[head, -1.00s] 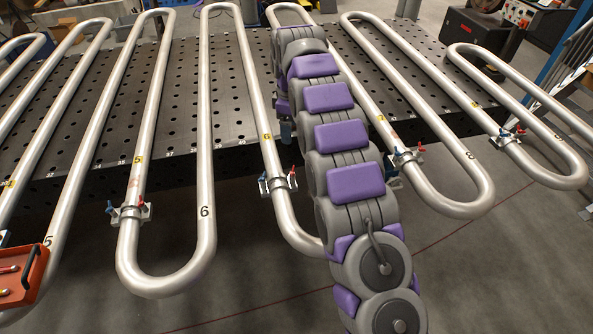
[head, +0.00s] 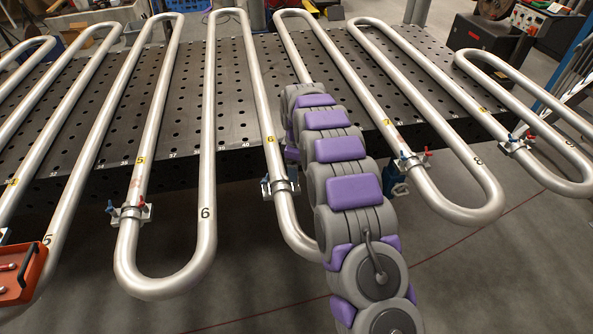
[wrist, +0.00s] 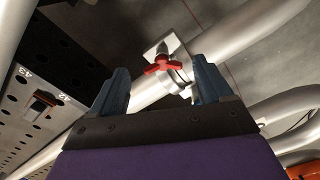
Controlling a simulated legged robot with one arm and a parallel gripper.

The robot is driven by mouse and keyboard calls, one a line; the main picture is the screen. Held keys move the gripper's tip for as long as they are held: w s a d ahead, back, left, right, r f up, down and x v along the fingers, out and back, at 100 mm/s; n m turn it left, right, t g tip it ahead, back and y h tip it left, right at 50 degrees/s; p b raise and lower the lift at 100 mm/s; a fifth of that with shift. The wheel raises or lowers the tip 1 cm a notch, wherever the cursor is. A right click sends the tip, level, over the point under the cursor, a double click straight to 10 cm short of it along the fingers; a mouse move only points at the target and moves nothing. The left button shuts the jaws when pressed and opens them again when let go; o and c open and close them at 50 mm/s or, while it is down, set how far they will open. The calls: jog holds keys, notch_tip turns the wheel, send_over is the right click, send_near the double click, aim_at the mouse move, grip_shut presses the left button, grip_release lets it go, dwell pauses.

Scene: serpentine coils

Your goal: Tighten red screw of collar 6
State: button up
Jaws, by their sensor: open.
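The collar marked 6 (head: 280,187) clamps the pipe just left of my arm in the head view. Its blue screw (head: 265,186) shows on the left; its red side is mostly hidden by my arm. In the wrist view, a collar (wrist: 178,72) with a red screw (wrist: 163,65) sits on a pipe. The red T-shaped handle lies across the picture between my fingers. My gripper (wrist: 160,72) is open, with one blue-grey finger on each side of the handle. I cannot tell whether either finger touches it. In the head view, my arm hides the gripper.
The collar of the adjacent coil (head: 411,160) stands right of my arm, and another collar (head: 130,212) stands to the left. The perforated table (head: 240,130) lies behind. Pipe bends overhang its front edge. An orange tray (head: 22,275) is at the lower left. Bare floor lies in front.

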jog(key=shift+a+f, duration=0.25)
jog(key=shift+f, duration=0.45)
jog(key=shift+a+f, duration=0.1)
jog(key=shift+a, duration=0.15)
jog(key=shift+c, duration=0.3)
jog(key=shift+d, duration=0.3)
jog(key=c, duration=0.4)
jog(key=shift+a, duration=0.1)
jog(key=c, duration=0.6)
